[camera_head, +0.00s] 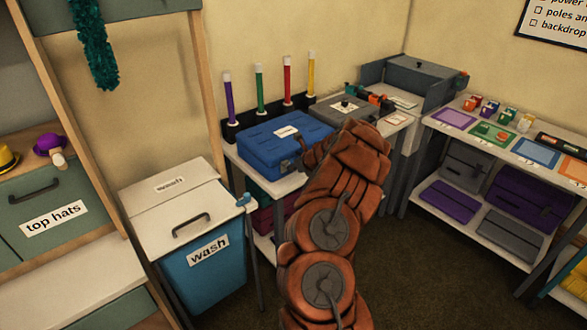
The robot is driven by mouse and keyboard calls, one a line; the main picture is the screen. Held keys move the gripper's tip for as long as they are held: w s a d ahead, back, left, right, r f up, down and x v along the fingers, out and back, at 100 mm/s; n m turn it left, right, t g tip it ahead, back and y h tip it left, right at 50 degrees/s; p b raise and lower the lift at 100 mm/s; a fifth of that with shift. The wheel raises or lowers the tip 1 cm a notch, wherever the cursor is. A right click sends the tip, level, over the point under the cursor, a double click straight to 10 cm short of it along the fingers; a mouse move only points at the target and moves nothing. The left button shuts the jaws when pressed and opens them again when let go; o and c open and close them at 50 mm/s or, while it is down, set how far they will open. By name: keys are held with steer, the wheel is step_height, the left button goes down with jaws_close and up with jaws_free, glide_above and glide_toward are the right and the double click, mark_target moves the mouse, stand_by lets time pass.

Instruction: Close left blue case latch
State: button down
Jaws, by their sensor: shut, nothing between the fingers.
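The blue case (270,148) lies flat with its lid down on a low white table, below a row of coloured sticks. A pale label (286,132) is on its lid. My arm reaches up from the bottom of the view, and my gripper (303,158) is at the right part of the case's front. My gripper is shut with nothing in it. It is small here and partly hidden by my wrist, so I cannot tell whether it touches the case.
A grey case (344,108) stands right of the blue one. A blue wash bin (190,275) with a white lid stands at the front left. A shelf unit (490,222) with several cases is at the right. Dark floor (430,285) is free between.

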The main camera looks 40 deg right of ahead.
steer(key=shift+r+p, duration=0.3)
steer(key=shift+r, duration=0.1)
steer(key=shift+r, duration=0.1)
steer(key=w+r+p, duration=0.3)
steer(key=r+p, duration=0.2)
steer(key=r, duration=0.4)
steer(key=shift+w+d+r, duration=0.15)
stand_by(0.6)
